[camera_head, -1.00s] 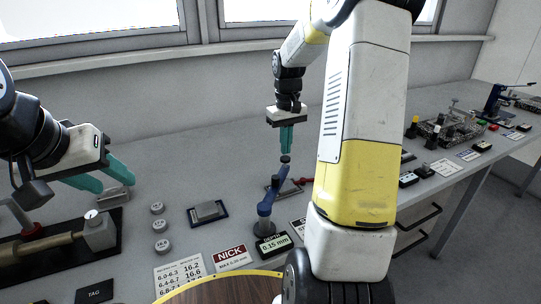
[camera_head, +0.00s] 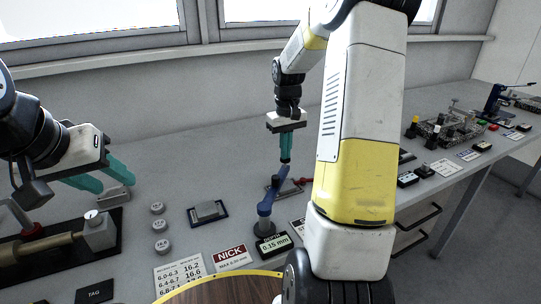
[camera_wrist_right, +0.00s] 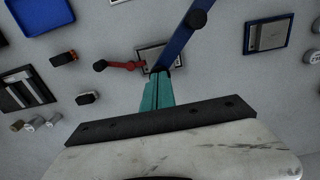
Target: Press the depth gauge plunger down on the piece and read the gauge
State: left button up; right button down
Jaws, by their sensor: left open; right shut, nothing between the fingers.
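The depth gauge (camera_head: 266,207) has a blue arm and a dark base with a display (camera_head: 272,244) that appears to read 0.15 mm. The arm reaches over a small piece on a plate (camera_head: 291,190), which also shows in the right wrist view (camera_wrist_right: 148,55), beside a red clamp (camera_wrist_right: 121,65). My right gripper (camera_head: 286,160) is shut and empty, pointing down at the gauge's black plunger top. Its tips seem to meet the top, but the fingers hide the contact in the wrist view. My left gripper (camera_head: 102,178) is open and empty at the left, above the bench.
A grey block on a dark pad (camera_head: 208,213) and several round weights (camera_head: 161,246) lie left of the gauge. A black tray with a shaft (camera_head: 60,247) lies far left. Other fixtures (camera_head: 450,130) stand at the right.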

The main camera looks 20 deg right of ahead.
jog(key=shift+f, duration=1.6)
jog(key=shift+s+f, duration=0.1)
jog(key=shift+f, duration=0.05)
dwell(0.7)
jog(key=shift+r, duration=4.45)
jog(key=s+a+r+t, duration=0.3)
jog(key=s+a+r, duration=0.4)
jog(key=s+r, duration=0.2)
jog(key=s+a+t+y, duration=0.1)
jog(key=s+a, duration=0.2)
jog(key=s, duration=0.4)
jog(key=s+a+m+t+y, duration=0.1)
jog(key=s+a+t, duration=0.1)
jog(key=s, duration=0.4)
jog(key=shift+s+a+r, duration=0.4)
